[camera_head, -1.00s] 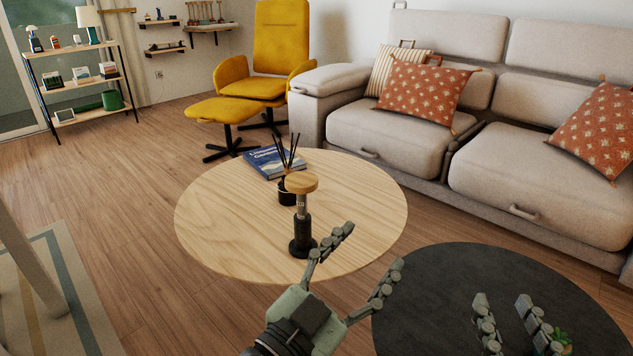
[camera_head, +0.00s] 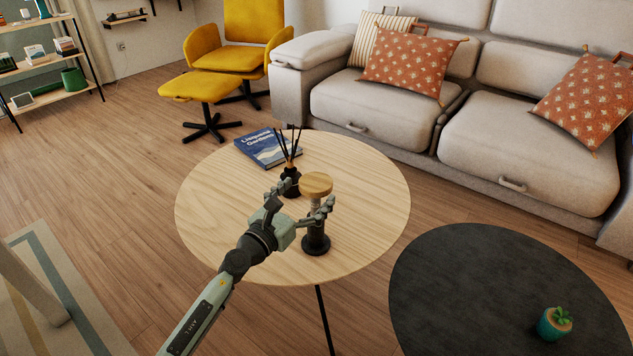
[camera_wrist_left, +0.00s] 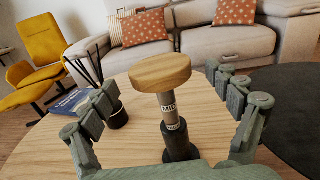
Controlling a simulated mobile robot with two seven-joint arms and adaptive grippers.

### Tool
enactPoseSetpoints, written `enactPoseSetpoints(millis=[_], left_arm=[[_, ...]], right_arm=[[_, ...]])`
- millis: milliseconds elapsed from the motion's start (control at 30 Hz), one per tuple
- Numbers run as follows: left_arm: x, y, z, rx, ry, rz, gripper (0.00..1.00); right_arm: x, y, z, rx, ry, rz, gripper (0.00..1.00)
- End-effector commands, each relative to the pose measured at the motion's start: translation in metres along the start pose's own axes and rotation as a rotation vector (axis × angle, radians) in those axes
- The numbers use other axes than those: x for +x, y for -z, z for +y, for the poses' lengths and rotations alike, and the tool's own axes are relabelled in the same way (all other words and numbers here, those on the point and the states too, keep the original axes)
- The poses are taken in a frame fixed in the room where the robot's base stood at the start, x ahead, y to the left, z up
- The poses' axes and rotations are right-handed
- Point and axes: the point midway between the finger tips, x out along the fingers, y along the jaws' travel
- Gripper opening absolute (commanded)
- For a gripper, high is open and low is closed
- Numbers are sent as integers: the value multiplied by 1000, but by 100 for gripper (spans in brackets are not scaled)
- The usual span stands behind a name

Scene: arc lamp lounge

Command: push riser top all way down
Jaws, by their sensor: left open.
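The riser stands upright on the light wood round table (camera_head: 220,225). Its round wooden top (camera_head: 316,184) sits raised on a metal stem above a black base (camera_head: 316,243). In the wrist view the wooden top (camera_wrist_left: 160,73) is close and the stem shows a "MID" marking (camera_wrist_left: 169,108). My left gripper (camera_head: 306,199) is open, its fingers on either side of the riser just below the top's height. In the wrist view the fingers look apart from the top; contact with the stem cannot be told. My right gripper is not in view.
A black reed diffuser (camera_head: 291,183) stands close behind the riser, near my left fingers. A blue book (camera_head: 268,149) lies at the table's back. A dark round table (camera_head: 470,290) with a small potted plant (camera_head: 554,323) is at right. The sofa (camera_head: 385,110) stands behind.

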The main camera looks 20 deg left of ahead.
Motion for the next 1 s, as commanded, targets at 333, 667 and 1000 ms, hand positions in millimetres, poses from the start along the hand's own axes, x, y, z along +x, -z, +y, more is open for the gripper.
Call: enactPoseSetpoints(millis=[333,667,1000], left_arm=[[39,0,0,-4,1,0,89],[40,0,-1,-4,1,0,81],[40,0,0,-4,1,0,39]], right_arm=[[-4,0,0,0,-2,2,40],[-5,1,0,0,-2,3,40],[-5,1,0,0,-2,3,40]])
